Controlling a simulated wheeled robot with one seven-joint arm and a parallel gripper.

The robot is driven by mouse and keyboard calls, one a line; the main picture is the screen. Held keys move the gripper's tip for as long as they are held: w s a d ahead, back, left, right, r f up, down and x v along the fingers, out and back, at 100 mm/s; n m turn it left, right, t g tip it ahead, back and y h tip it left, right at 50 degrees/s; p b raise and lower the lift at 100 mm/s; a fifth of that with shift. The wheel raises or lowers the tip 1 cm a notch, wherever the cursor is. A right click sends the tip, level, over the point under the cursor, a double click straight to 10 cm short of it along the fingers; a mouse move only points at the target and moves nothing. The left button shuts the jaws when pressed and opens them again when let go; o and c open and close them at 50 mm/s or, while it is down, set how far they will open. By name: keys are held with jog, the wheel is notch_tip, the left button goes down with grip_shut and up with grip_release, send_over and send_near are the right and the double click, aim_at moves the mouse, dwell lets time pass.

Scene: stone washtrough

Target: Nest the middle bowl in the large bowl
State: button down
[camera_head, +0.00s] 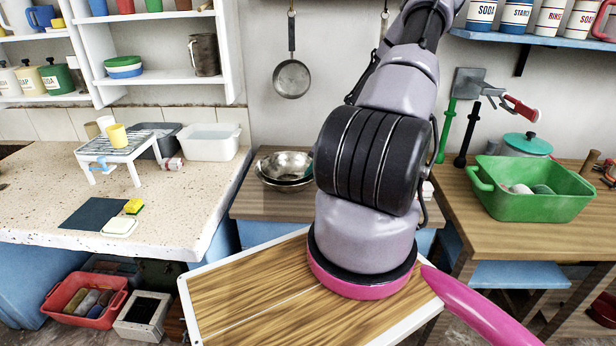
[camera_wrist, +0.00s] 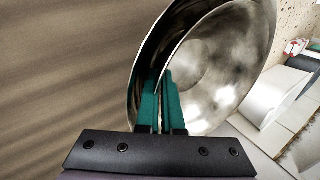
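Two shiny metal bowls show in the wrist view, one inside the other. The inner bowl (camera_wrist: 215,65) is taken as the middle bowl, and the large bowl (camera_wrist: 148,62) has its rim along the inner one's left side. My gripper (camera_wrist: 163,95) has its teal fingers close together on the inner bowl's wall, one finger between the two walls and one inside the inner bowl. In the head view the bowls (camera_head: 272,178) stand nested on the wooden counter. My arm hides their right side and most of my gripper there. How deep the inner bowl sits is unclear.
The wooden counter (camera_head: 246,206) has some bare room left of the bowls. A white basin (camera_head: 210,150) stands on the speckled counter at left. A green tub (camera_head: 545,205) sits on the right table. A pan (camera_head: 291,78) hangs on the wall behind.

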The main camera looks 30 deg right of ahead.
jog(key=shift+f, duration=0.2)
dwell(0.4)
jog(key=c, duration=0.7)
grip_release()
jog(key=shift+s, duration=0.1)
jog(key=shift+f, duration=0.1)
jog(key=shift+r, duration=3.6)
